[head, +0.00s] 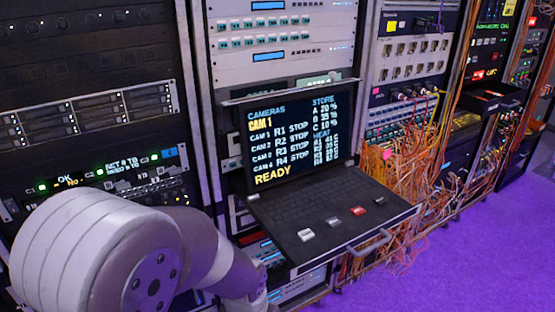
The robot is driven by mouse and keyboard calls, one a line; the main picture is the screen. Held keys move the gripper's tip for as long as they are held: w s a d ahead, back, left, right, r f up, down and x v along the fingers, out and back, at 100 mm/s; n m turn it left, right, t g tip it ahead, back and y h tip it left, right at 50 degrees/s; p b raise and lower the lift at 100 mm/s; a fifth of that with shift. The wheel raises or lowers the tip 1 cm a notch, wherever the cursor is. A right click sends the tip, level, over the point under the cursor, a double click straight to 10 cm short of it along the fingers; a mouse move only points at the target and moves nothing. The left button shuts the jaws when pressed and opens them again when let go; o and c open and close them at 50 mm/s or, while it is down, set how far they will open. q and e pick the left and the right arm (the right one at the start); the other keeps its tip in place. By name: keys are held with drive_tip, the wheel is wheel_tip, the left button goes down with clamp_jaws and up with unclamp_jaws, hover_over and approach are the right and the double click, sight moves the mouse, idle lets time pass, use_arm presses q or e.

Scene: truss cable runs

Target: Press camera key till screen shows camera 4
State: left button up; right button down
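The screen (290,140) of a fold-out console stands open in the middle rack. It shows "CAMERAS" with "CAM 1" in yellow below, a list of CAM 1 to CAM 4 each marked STOP, and "READY" at the bottom. Neither gripper shows; my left arm leaves the view at the bottom.
A metal handle (370,246) runs along the tray's front edge. Orange cables (405,165) hang in a dense tangle just right of the console. Equipment racks stand on both sides. The purple floor (460,260) at the lower right is clear.

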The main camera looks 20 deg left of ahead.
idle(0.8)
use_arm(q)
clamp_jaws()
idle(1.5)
